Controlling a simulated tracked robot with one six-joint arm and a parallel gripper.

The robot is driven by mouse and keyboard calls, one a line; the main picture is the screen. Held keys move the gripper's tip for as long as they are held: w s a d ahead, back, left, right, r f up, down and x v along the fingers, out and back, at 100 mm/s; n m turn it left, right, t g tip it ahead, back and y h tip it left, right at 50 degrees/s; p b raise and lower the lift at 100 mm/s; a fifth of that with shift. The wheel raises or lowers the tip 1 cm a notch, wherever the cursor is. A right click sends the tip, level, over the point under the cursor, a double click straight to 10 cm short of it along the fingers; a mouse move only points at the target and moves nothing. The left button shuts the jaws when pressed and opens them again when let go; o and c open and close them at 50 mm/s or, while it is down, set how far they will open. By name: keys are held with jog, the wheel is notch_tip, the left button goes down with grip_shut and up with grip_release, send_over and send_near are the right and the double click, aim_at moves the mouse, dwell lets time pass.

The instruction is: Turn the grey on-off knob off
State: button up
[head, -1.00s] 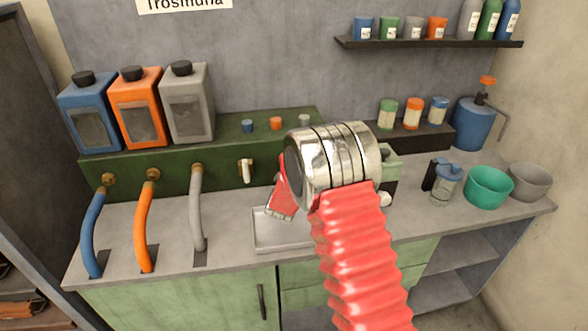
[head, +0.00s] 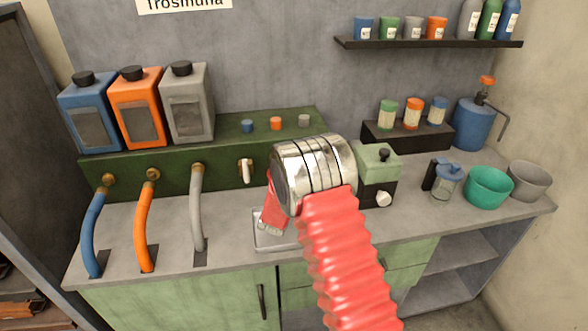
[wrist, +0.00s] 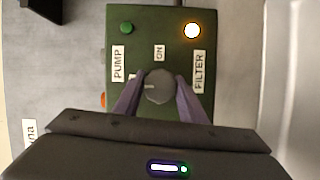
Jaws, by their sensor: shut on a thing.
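The grey knob (wrist: 158,86) is round with a pale mark at its left side in the wrist view. It sits on a dark green panel (wrist: 130,13) with labels PUMP, ON and FILTER, which read sideways. The fingers of my gripper (wrist: 160,90) are closed on opposite sides of the knob. A small green lamp or button (wrist: 127,28) is near PUMP, and a bright white lamp with an orange glow (wrist: 192,30) is near FILTER. In the head view, my arm hides the knob and the gripper's fingertips.
A long dark green box (head: 222,172) with coloured hoses stands on the counter (head: 415,215). A metal tray (head: 265,240) lies below my arm. A light green device (head: 378,170) stands to the right. A jar (head: 443,190) and bowls are further right.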

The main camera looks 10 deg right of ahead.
jog(key=shift+a+f, duration=0.2)
jog(key=shift+a, duration=0.1)
jog(key=o, duration=1.1)
jog(key=shift+d+r, duration=0.1)
jog(key=shift+d, duration=0.05)
jog(key=shift+c, duration=0.2)
jog(key=v, duration=1.3)
jog(key=shift+s, duration=0.35)
jog(key=shift+r, duration=0.15)
